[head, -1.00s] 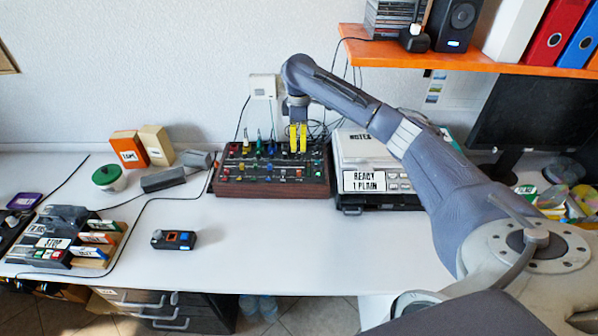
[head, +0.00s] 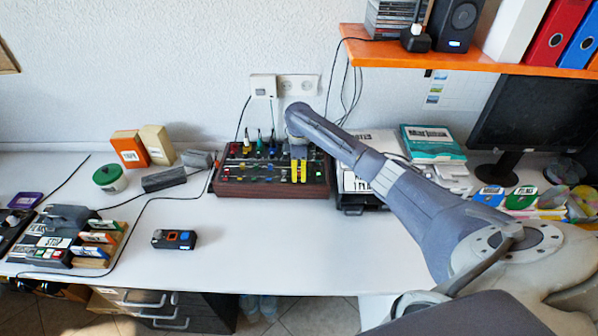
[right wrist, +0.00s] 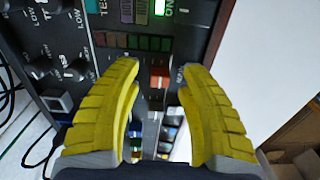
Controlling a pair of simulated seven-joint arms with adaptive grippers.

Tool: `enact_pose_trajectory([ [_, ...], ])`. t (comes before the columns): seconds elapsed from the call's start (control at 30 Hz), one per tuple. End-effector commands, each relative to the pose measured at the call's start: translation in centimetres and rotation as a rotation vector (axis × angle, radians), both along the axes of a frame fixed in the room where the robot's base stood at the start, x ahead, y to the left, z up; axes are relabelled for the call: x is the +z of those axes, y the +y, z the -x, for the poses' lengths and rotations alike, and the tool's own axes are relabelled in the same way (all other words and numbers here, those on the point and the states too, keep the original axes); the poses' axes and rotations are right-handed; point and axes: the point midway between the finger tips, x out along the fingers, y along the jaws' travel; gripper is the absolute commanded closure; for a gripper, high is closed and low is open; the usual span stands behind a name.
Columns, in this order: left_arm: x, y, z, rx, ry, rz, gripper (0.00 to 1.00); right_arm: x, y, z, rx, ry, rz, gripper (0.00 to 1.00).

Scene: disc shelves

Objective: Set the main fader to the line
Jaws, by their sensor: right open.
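The mixer (head: 262,188) is a dark console with a wooden-red front, standing at the back of the desk below the wall socket. My right gripper (head: 299,179) is over its right part, with yellow fingers pointing down. In the right wrist view the open fingers (right wrist: 161,75) stand on either side of a red-orange fader cap (right wrist: 159,77), which I take for the main fader. I cannot tell whether they touch it. Its target line cannot be made out. In the head view the fingers hide this cap. My left gripper is not in view.
A labelled machine (head: 362,190) stands close to the right, partly behind my arm.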

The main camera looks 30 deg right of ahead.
Motion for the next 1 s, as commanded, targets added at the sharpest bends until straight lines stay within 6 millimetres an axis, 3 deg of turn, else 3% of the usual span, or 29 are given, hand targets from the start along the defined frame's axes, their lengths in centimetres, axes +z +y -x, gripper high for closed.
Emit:
enact_pose_trajectory([
  [0.4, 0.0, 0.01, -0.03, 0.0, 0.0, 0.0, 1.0, -0.27, 0.0, 0.0, 0.001, 0.001, 0.001, 0.59],
  [0.77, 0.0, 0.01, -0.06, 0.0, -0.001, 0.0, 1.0, -0.25, 0.0, -0.01, 0.001, 0.0, 0.0, 1.0],
  [1.0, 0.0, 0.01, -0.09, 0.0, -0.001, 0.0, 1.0, -0.23, 0.06, -0.03, 0.001, -0.001, -0.001, 1.0],
])
